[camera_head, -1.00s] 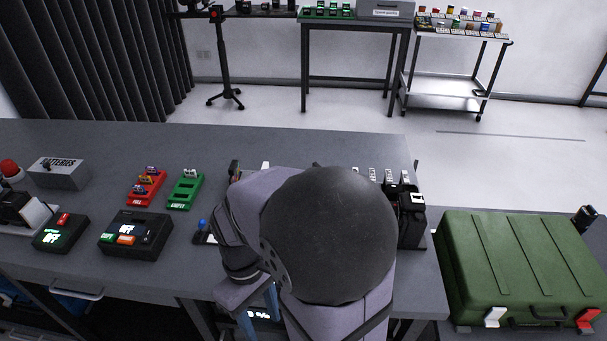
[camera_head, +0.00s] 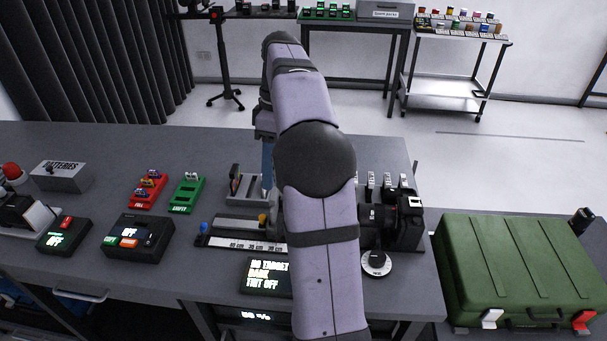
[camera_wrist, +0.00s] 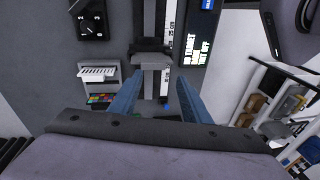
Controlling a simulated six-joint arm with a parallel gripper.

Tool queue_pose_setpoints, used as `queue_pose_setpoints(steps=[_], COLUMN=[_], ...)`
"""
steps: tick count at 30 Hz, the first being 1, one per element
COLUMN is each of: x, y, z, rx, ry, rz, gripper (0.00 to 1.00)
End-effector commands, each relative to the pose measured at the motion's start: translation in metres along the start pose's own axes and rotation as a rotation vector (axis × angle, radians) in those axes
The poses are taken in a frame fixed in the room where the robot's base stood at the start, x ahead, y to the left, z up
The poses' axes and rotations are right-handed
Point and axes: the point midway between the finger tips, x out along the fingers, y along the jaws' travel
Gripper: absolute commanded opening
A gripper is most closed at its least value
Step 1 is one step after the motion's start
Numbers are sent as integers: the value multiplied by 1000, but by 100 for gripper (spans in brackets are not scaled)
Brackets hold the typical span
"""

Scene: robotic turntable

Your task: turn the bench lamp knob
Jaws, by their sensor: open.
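A round white dial with a dark knob (camera_head: 377,262) sits at the bench's front edge, right of my arm. A black knob with numbers around it (camera_wrist: 92,22) shows at the upper left of the wrist view. I cannot tell which of these is the bench lamp knob. My gripper (camera_wrist: 158,78) is open and empty, its two blue fingers apart and pointing down. My arm hides part of the bench there.
A dark display with text (camera_head: 265,276) lies in front of the ruler. A black camera-like device (camera_head: 405,220) stands right of my arm. A green case (camera_head: 520,265) is farther right. Red (camera_head: 147,188) and green (camera_head: 187,190) trays and control boxes fill the left side.

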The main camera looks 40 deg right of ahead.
Motion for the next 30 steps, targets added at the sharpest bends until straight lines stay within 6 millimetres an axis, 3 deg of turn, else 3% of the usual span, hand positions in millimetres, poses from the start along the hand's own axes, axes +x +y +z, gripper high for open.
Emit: queue_pose_setpoints(steps=[1, 6, 12, 18, 30], x=[-6, 11, 38, 54, 71], y=[18, 84, 138, 159, 164], z=[2, 16, 36, 46, 49], rx=[34, 153, 253, 293, 298], ry=[-9, -32, -51, -58, -59], rz=[9, 73, 136, 166, 168], gripper=[43, 43, 43, 43, 43])
